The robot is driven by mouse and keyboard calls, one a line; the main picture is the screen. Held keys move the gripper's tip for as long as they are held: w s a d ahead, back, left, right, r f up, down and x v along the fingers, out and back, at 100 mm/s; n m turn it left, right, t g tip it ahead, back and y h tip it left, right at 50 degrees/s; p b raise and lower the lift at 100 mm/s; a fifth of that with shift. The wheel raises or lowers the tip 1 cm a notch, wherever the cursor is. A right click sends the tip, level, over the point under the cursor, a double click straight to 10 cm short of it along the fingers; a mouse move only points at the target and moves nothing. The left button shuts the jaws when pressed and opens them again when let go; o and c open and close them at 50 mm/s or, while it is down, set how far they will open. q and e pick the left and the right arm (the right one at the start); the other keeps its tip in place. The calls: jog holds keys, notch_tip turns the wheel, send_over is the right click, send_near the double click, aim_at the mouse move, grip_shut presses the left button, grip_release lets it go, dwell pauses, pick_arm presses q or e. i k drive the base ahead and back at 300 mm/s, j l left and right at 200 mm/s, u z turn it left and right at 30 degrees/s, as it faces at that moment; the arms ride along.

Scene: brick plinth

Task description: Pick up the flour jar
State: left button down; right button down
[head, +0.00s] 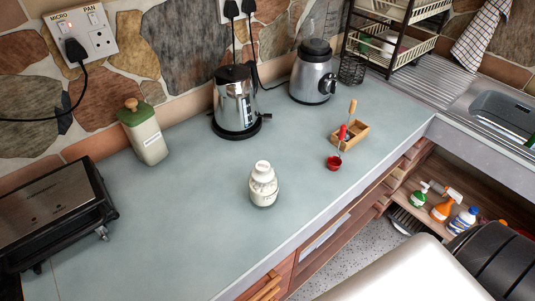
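A cream square jar (151,143) with a green lid and a wooden knob stands upright at the back left of the counter, near the stone wall. It has a small label that I cannot read. A small white jar (263,188) with a narrower white top stands upright in the middle of the counter, with faint print that I cannot read. I cannot tell for sure which of the two is the flour jar. Neither of my grippers is in view.
A black grill (55,212) sits at the left. A steel kettle (236,103) and a blender base (312,74) stand at the back. A wooden box (350,135) and red cup (333,163) lie right of the white jar. The counter (190,215) around both jars is mostly clear.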

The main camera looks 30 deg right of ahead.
aim_at(262, 196)
jog(key=z, duration=0.8)
